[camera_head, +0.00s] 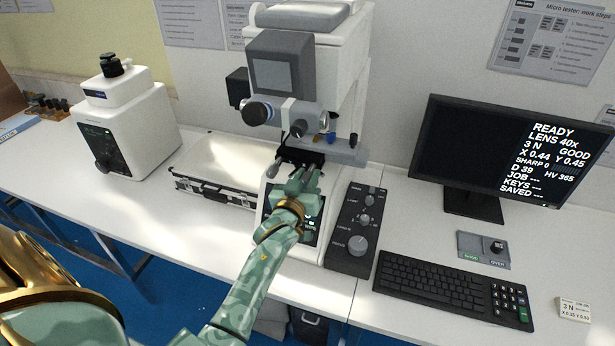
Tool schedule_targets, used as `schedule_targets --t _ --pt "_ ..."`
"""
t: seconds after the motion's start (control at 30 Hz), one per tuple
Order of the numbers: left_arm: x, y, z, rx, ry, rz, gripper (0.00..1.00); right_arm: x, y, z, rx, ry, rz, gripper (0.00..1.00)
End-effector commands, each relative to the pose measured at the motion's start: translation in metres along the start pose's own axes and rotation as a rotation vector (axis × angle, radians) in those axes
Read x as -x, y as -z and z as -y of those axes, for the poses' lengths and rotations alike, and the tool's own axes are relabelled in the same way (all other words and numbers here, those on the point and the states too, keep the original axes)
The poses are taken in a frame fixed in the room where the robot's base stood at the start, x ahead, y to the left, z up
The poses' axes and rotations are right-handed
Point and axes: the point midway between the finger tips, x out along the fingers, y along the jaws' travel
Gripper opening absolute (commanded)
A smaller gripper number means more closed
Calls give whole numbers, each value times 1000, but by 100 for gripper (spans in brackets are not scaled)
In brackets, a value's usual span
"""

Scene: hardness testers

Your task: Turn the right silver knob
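The white hardness tester (330,80) stands at the back middle, with a dark stage (303,157) under its lenses. A small silver knob (272,171) shows at the left of the stage. Any knob there is hidden, and I cannot tell whether the fingers touch one or are open or shut. My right gripper is not in view.
A control box with grey knobs (358,245) stands right of my forearm. A silver case (215,170) and a smaller white device (128,130) are to the left. A monitor (470,150) and keyboard (445,287) are to the right.

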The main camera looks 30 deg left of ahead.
Motion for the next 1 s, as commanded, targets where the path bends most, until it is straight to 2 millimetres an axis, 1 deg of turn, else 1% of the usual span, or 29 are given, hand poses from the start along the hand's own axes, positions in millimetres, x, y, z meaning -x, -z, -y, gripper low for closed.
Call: schedule_targets --t 0.03,0.07,0.1,0.2,0.27,0.4,0.5,0.6,0.8,0.83,0.87,0.9,1.0 --pt "0 0 0 0 0 0 11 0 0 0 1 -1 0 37" --pt "0 0 0 0 0 0 2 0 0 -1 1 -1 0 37" --pt "0 0 0 0 0 0 0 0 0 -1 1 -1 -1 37" --pt "0 0 0 -7 0 1 0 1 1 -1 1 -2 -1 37" --pt "0 1 0 -48 1 1 0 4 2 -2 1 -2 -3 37" --pt "0 2 0 -239 1 3 0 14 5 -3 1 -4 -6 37" --pt "0 1 0 -336 1 2 0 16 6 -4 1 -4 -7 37" --pt "0 0 0 -364 0 1 0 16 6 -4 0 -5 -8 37" --pt "0 -1 0 -361 0 1 0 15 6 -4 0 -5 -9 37" --pt "0 -1 0 -361 0 1 31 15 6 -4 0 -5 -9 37" --pt "0 -1 0 -361 0 1 39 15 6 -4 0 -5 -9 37" --pt "0 -1 0 -361 0 1 44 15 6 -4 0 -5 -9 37" --pt "0 -1 0 -360 0 1 44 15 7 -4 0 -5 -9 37"
